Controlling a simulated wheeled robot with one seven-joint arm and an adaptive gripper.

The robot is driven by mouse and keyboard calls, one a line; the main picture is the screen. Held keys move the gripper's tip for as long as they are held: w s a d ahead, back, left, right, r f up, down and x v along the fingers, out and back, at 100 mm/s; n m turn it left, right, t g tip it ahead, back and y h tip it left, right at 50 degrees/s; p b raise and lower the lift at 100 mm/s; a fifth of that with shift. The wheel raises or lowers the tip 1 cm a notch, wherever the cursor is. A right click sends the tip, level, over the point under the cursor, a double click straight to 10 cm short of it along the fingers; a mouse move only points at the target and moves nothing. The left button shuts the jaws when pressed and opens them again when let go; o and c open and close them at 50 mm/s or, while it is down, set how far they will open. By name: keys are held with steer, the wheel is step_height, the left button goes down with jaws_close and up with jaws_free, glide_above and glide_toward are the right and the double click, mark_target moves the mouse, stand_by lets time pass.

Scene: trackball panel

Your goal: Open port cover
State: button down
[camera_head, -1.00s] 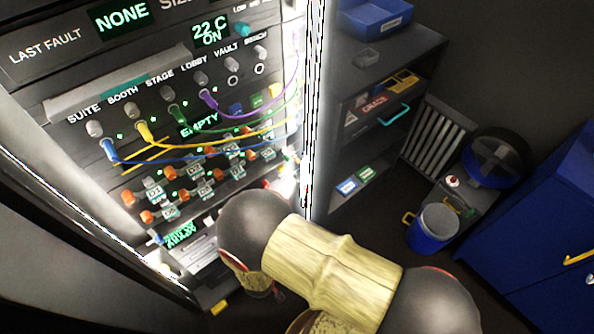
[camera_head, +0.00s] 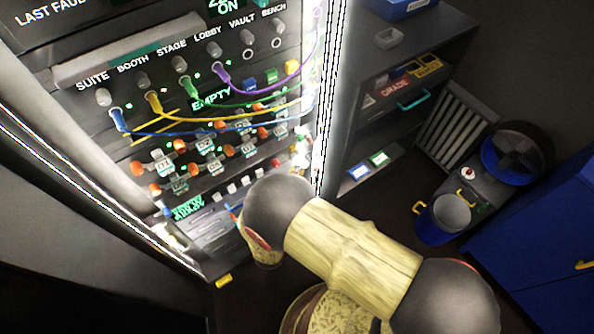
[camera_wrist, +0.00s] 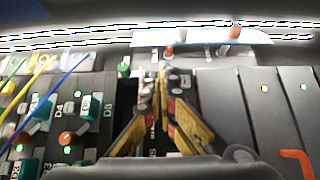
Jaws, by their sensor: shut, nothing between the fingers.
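The rack panel (camera_head: 75,125) stands at the left in the head view, with cables, knobs and rows of orange-tipped switches. I cannot tell for sure which part is the port cover. My gripper (camera_wrist: 159,78) is shut and empty in the wrist view, its two tan fingers meeting at the tips in front of the panel. A dark recess (camera_wrist: 124,108) lies just left of the fingers. A pale flat strip (camera_wrist: 200,38) with an orange knob (camera_wrist: 235,32) lies beyond the tips. Contact with the panel cannot be told. My arm hides the gripper in the head view.
Green and white switches (camera_wrist: 40,110) and cables sit left of the fingers in the wrist view. Plain dark panels (camera_wrist: 265,100) lie to the right. In the head view, a shelf (camera_head: 385,95), a blue bucket (camera_head: 440,222) and a blue cabinet (camera_head: 535,245) stand right of the rack.

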mark_target(320, 159)
steer(key=b+x, duration=0.2)
steer(key=x, duration=0.6)
steer(key=shift+b, duration=0.4)
steer(key=shift+s, duration=0.1)
